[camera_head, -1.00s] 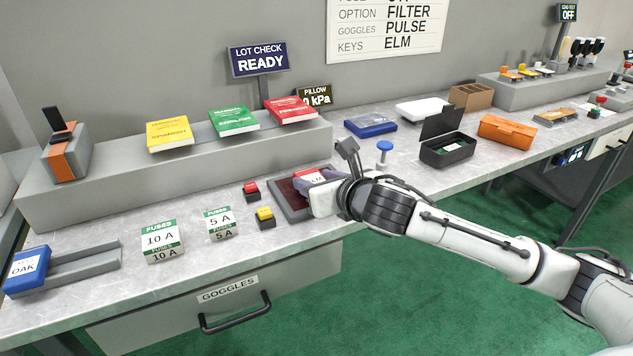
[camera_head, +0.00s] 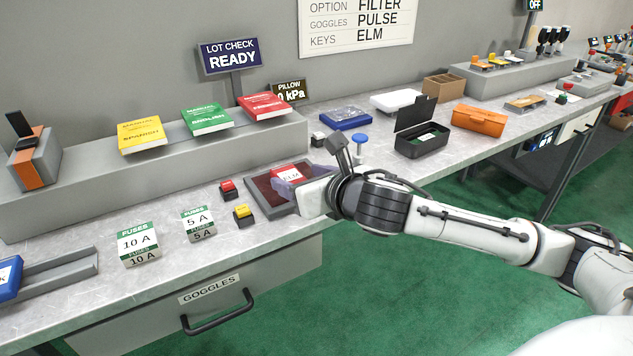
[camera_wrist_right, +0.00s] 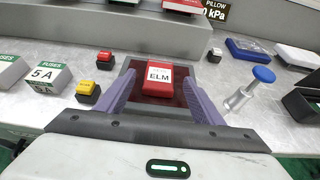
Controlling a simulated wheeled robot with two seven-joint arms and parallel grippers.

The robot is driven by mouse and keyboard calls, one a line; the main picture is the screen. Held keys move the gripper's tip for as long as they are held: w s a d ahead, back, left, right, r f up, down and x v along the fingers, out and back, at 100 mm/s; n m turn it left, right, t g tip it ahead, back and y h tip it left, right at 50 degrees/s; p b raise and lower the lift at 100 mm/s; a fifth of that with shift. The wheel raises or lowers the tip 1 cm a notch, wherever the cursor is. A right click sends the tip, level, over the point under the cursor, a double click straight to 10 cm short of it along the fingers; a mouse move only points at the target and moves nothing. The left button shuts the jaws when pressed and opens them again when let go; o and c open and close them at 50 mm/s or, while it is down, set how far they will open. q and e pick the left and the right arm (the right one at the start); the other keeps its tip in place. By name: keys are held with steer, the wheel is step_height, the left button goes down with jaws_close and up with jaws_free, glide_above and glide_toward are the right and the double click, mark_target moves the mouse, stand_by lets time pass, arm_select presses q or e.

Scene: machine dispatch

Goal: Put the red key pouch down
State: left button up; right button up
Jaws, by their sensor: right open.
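The red key pouch (camera_wrist_right: 157,82), with a white ELM label, lies on a dark red mat with a grey rim (camera_head: 259,203). My right gripper (camera_wrist_right: 158,92) is open, with its purple fingers spread on either side of the pouch and apart from it in the right wrist view. In the head view the pouch (camera_head: 291,174) is partly hidden by my right gripper (camera_head: 288,186). My left gripper is not in view.
A red button (camera_head: 228,188) and a yellow button (camera_head: 242,213) stand left of the mat. A blue-topped plunger (camera_head: 360,142) and an open black box (camera_head: 424,140) stand to the right. Fuse boxes (camera_head: 139,244) sit further left.

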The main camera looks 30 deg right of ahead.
steer(key=v, duration=0.8)
